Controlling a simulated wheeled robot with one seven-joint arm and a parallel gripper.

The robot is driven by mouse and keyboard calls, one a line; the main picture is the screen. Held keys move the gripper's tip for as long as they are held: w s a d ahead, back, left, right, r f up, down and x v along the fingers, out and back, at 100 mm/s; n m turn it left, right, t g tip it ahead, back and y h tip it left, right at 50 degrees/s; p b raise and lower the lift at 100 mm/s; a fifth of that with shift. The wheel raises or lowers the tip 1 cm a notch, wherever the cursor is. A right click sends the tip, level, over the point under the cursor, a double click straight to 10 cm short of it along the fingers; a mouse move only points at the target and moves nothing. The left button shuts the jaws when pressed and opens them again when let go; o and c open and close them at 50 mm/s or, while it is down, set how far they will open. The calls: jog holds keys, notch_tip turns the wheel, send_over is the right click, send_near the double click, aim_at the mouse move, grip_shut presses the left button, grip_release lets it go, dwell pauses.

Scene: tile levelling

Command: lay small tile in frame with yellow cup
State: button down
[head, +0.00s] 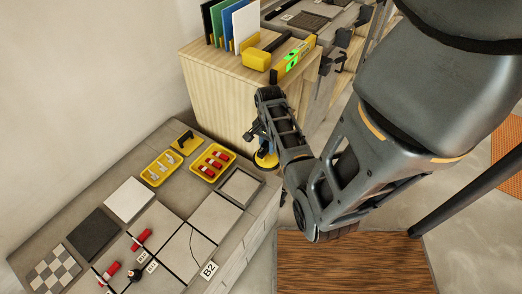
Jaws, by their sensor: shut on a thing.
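My gripper (262,143) is shut on the yellow cup (266,160), which hangs just beyond the upper right end of the work slab. The arm hides part of the cup, and I cannot tell whether a tile is on its underside. A square dark-edged frame (259,183) lies at the right end of the slab, just below and left of the cup; its inside looks grey. I cannot make out for certain which piece is the small tile.
A wooden cabinet (225,95) stands behind, with a spirit level (293,58) on top.

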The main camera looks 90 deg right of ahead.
jog(key=shift+r+p, duration=2.35)
jog(key=shift+r, duration=0.1)
jog(key=shift+r+p, duration=0.3)
jog(key=shift+r, duration=0.7)
